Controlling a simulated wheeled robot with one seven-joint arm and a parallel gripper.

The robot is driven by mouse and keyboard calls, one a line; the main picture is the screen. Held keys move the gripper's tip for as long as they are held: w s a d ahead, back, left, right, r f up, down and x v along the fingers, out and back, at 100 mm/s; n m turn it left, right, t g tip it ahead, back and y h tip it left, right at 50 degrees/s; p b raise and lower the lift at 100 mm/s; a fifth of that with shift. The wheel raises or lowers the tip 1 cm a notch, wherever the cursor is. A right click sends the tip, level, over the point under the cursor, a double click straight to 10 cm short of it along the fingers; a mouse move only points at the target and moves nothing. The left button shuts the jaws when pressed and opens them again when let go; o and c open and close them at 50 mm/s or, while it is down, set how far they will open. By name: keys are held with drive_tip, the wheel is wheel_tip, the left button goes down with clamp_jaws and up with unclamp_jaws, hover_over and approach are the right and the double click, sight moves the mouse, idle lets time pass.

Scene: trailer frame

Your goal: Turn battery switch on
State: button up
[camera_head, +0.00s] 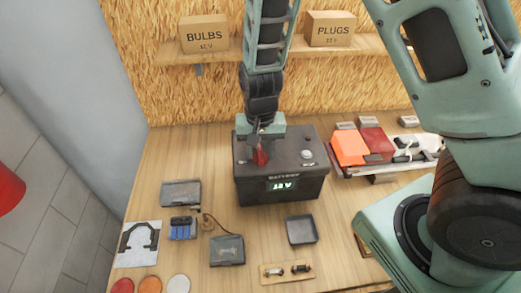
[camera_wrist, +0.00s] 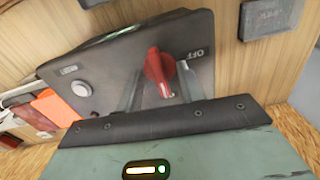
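The dark grey battery (camera_head: 320,170) stands on the wooden table, with a lit display on its front. My gripper (camera_head: 261,141) points down over the knob. In the wrist view its two dark fingers stand apart on either side of the knob, with visible gaps, so it looks open and not clamped. The knob's lower end is close to the gripper's body. An ON label is not visible.
A pale round button (camera_head: 307,154) is on the battery's right side. A tray (camera_head: 385,170) with orange and red boxes lies to the right. A shelf with BULBS (camera_head: 204,35) and PLUGS (camera_head: 330,29) boxes is behind.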

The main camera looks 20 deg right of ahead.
wheel_tip(320, 180, up, 6)
drive_tip(key=p, duration=0.5)
drive_tip(key=shift+p, duration=0.35)
idle(0.4)
drive_tip(key=shift+s+a+f+b, duration=0.1)
drive_tip(key=shift+a+b, duration=0.05)
drive_tip(key=shift+b, duration=0.15)
drive_tip(key=s+a+f+n+b, duration=0.1)
drive_tip(key=s+a+n+b, duration=0.2)
drive_tip(key=s+n+b, duration=0.3)
drive_tip(key=s+a+f+n+b, duration=0.2)
drive_tip(key=s+n+b, duration=0.4)
drive_tip(key=s+b, duration=0.7)
drive_tip(key=shift+s+a+y, duration=0.3)
drive_tip(key=shift+s+a, duration=0.1)
drive_tip(key=shift+a, duration=0.1)
